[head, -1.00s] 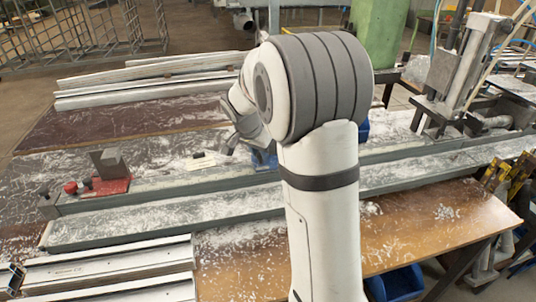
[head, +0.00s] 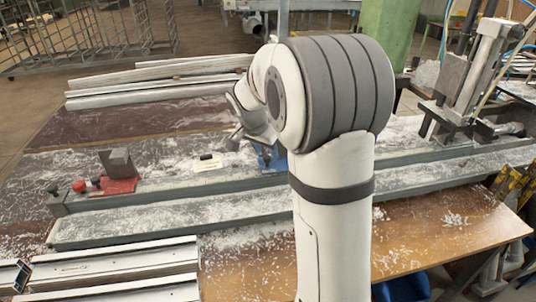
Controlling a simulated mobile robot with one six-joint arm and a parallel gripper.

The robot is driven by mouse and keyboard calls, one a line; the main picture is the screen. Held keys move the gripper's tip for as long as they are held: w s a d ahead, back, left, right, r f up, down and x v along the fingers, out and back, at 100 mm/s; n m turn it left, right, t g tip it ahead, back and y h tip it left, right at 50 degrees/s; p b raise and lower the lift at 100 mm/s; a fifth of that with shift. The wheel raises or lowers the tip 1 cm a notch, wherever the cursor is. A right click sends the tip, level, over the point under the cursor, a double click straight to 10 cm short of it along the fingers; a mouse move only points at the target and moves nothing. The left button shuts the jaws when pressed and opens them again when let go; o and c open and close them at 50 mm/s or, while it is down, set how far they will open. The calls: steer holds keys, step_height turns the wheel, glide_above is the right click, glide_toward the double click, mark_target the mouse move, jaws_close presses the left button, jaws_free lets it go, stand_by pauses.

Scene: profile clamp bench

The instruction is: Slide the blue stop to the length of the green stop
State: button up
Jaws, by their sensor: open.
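A blue block (head: 269,159), which looks like the blue stop, sits on the long grey rail (head: 170,198) behind my arm, partly covered by it. My gripper (head: 234,139) is just left of the blue block and is open. My wrist hides part of the gripper, and I cannot tell whether it touches the block. No green stop shows on the rail; my arm covers part of the rail. A red stop (head: 118,185) with a dark upright plate and a red knob stands near the rail's left end.
White profiles (head: 150,90) lie at the back left and more (head: 100,270) at the front left. A clamp machine (head: 470,90) stands at the right. A green pillar (head: 388,35) rises behind. White chips cover much of the bench.

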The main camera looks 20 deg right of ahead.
steer(key=shift+v, duration=2.6)
